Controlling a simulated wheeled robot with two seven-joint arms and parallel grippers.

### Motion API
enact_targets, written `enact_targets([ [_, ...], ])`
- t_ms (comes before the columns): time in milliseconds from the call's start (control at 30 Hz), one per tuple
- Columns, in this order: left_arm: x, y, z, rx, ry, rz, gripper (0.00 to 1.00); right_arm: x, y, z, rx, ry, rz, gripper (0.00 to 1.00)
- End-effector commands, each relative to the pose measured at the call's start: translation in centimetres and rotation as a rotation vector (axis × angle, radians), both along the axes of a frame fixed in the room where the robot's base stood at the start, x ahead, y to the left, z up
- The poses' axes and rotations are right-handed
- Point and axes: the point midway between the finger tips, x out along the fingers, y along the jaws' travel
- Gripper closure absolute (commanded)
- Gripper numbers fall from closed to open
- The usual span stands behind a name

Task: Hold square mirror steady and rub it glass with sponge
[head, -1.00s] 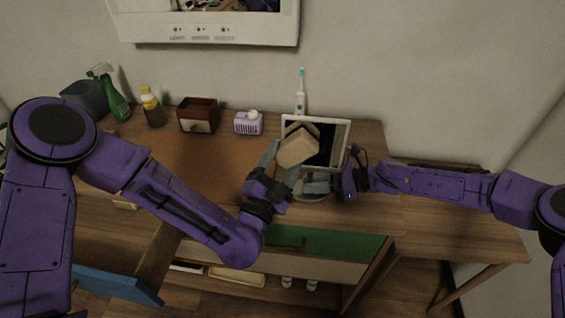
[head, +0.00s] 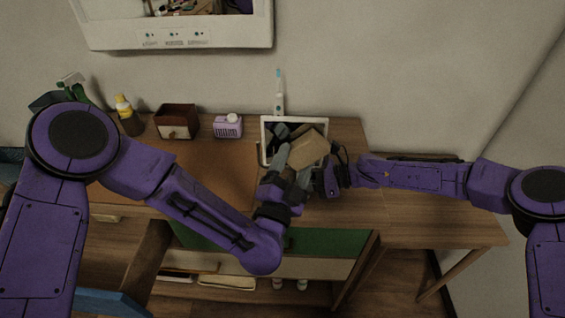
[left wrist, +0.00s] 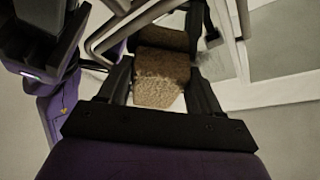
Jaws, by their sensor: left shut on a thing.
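The square mirror (head: 264,138) has a white frame and stands upright at the back of the wooden desk. The tan sponge (head: 308,149) is in front of the right part of its glass; whether it touches the glass is unclear. My left gripper (head: 292,168) is shut on the sponge. The sponge also shows between the left fingers in the left wrist view (left wrist: 162,82). My right gripper (head: 317,180) is at the mirror's lower right, partly hidden by the sponge and left gripper. Its fingers and the mirror's base are mostly hidden.
An electric toothbrush (head: 279,100) stands behind the mirror. Left of it along the wall are a lilac box (head: 228,126), a dark wooden box (head: 176,122), a yellow-topped bottle (head: 127,115) and a green spray bottle (head: 75,90). The desk's left middle is clear.

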Motion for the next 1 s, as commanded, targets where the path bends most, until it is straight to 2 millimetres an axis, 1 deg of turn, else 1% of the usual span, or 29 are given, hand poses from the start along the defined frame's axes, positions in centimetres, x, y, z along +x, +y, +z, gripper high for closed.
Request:
enact_targets([
  [33, 0.0, -0.6, 0.0, 0.002, -0.002, -0.004, 0.64, -0.1, 0.0, -0.1, -0.002, 0.0, 0.003, 0.98],
  [133, 0.0, -1.4, 0.0, 0.001, -0.002, -0.002, 0.64, -0.1, 0.0, -0.1, -0.002, 0.0, 0.003, 0.98],
  [333, -0.2, -1.7, 0.1, 0.003, -0.004, -0.002, 0.64, -0.1, 0.0, -0.1, -0.002, 0.0, 0.003, 0.98],
  [467, -0.1, -0.8, 0.1, 0.002, -0.004, 0.001, 0.64, -0.1, 0.1, -0.1, -0.002, 0.0, 0.004, 0.98],
  [700, 0.0, 1.8, 0.1, 0.002, -0.003, 0.001, 0.64, -0.1, 0.0, -0.1, -0.002, 0.0, 0.003, 0.98],
  [933, 0.1, 2.9, 0.0, 0.0, -0.001, 0.002, 0.64, -0.1, 0.0, -0.1, -0.002, 0.0, 0.003, 0.98],
  [1000, 0.1, 3.5, 0.1, 0.0, -0.002, 0.002, 0.64, -0.1, 0.0, -0.1, -0.002, 0.0, 0.003, 0.98],
])
